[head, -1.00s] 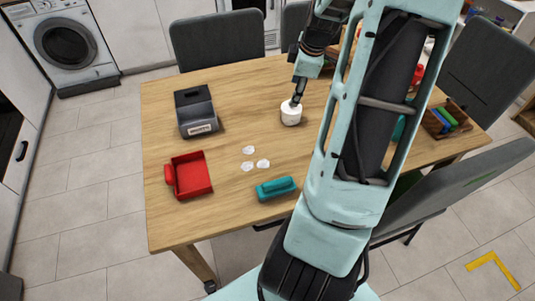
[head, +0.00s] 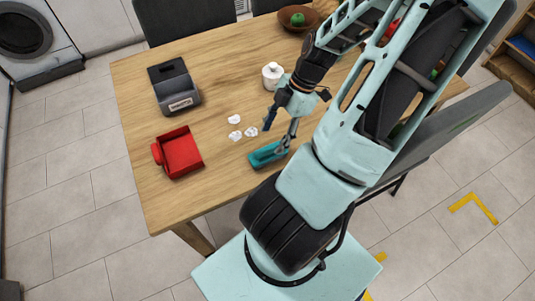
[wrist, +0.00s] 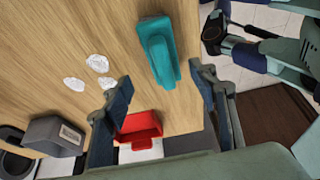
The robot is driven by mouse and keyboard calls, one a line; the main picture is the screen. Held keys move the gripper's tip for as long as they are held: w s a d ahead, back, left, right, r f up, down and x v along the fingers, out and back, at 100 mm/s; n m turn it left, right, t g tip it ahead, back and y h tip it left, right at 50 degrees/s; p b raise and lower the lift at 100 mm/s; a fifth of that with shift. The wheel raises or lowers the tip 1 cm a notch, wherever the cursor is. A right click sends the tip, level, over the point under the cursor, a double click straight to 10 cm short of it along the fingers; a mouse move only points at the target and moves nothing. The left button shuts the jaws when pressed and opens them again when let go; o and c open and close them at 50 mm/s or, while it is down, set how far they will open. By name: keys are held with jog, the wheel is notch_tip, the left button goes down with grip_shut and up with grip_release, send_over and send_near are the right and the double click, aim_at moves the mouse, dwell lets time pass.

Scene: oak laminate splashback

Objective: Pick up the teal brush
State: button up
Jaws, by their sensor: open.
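The teal brush (head: 262,156) lies on the wooden table near its front edge, close to my arm. In the wrist view the brush (wrist: 160,54) shows its raised handle along a wider base. My gripper (head: 279,134) is open, with its fingers pointing down just over the brush; the near finger overlaps the brush's right end in the head view. In the wrist view the open fingers (wrist: 160,88) stand apart to either side of the brush's line, with nothing between them. I cannot tell whether a finger touches the brush.
A red dustpan (head: 182,153) lies left of the brush. White crumpled scraps (head: 236,133) lie between them. A grey chair (head: 440,125) is at the right.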

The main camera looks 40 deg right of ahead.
aim_at(270, 146)
jog(key=shift+s+b+x, duration=0.15)
jog(key=shift+b+x, duration=0.05)
jog(key=shift+x, duration=1.4)
jog(key=shift+s+b+x, duration=0.1)
jog(key=shift+b+x, duration=0.1)
jog(key=shift+x, duration=1.4)
jog(key=shift+c, duration=0.6)
jog(key=c, duration=1.2)
jog(key=shift+r, duration=0.1)
